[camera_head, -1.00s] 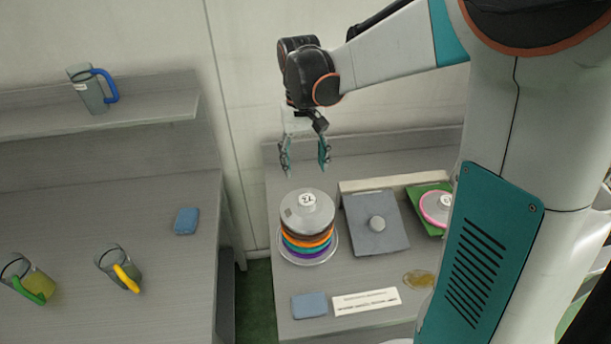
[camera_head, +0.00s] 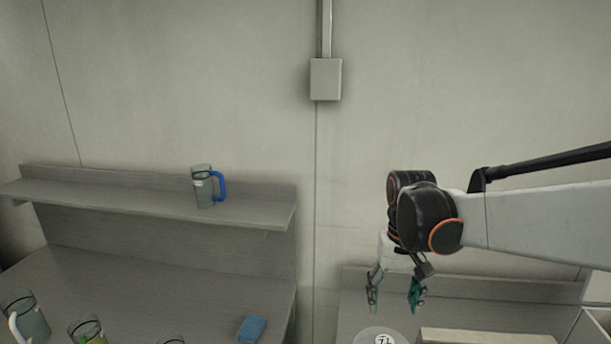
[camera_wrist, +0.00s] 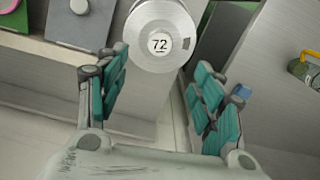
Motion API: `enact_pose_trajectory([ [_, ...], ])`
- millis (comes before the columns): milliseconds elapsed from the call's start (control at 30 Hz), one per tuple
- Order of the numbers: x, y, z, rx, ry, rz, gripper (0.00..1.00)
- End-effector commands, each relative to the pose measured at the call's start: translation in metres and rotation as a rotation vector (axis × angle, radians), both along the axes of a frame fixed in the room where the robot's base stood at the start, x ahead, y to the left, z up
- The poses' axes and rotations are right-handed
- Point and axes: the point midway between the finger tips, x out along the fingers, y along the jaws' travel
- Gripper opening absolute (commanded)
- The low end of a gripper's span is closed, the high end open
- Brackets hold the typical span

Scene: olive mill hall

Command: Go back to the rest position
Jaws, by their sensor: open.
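My gripper (camera_head: 395,292) hangs at the right of the head view with its teal fingers apart and nothing between them. It is above the right-hand bench, near a round stack topped by a grey disc marked 72 (camera_head: 382,337), which is cut off by the frame's lower edge. In the wrist view my gripper (camera_wrist: 165,100) is open, and the grey disc (camera_wrist: 145,22) shows beyond the fingertips at the top. The fingers look clear of it.
A pitcher with a blue handle (camera_head: 203,187) stands on the wall shelf (camera_head: 130,202). Several jugs (camera_head: 28,318) and a blue sponge (camera_head: 251,329) are on the left bench. A grey box (camera_head: 326,79) is on the wall. A gap separates the benches.

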Motion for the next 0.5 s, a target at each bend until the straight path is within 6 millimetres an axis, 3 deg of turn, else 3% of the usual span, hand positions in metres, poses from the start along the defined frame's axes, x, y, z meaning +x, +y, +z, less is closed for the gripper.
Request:
enact_pose_trajectory([
  [500, -0.079, 0.001, 0.006, -0.008, -0.315, 0.051, 0.62],
])
